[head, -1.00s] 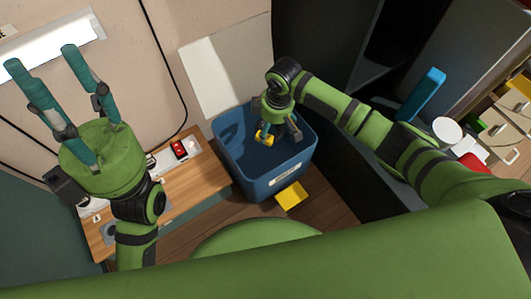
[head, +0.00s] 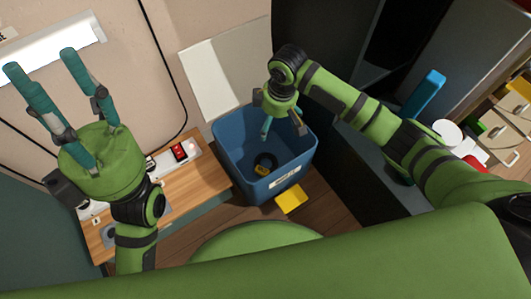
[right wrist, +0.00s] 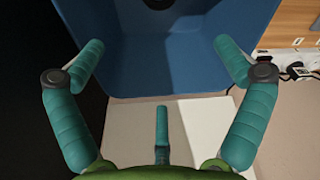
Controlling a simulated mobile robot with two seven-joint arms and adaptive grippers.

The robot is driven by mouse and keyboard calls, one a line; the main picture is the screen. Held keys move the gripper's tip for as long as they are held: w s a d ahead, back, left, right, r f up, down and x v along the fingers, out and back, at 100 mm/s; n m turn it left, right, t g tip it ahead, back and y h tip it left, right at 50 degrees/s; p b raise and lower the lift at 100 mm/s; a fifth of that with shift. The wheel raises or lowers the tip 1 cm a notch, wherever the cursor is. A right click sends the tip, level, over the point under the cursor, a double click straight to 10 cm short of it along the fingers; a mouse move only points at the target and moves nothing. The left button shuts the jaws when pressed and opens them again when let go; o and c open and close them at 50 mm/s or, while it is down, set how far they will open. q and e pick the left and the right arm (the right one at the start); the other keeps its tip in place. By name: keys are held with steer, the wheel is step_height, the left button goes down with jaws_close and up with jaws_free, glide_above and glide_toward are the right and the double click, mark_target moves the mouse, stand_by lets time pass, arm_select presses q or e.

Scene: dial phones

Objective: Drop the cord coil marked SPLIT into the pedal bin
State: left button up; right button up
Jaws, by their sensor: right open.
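The blue pedal bin (head: 262,190) stands open on the floor, with its pale lid (head: 215,85) raised behind it. A dark cord coil (head: 265,160) with a small yellow patch lies inside on the bin's floor; any marking on it is too small to read. The coil's dark edge (right wrist: 157,3) also shows at the top of the right wrist view. My right gripper (head: 283,125) is open and empty over the bin, above and apart from the coil. It shows in the right wrist view (right wrist: 160,55) with fingers spread. My left gripper (head: 41,63) is open and empty, raised at the left.
A wooden bench (head: 195,190) beside the bin carries a power strip with a red switch (head: 180,152). A yellow pedal (head: 291,198) sticks out at the bin's front. A dark cabinet stands right of the bin. White and red items lie at the far right.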

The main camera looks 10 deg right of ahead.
step_height(320, 180, up, 8)
steer(key=shift+s+d+f, duration=0.2)
steer(key=shift+s+d, duration=0.1)
steer(key=shift+d, duration=0.1)
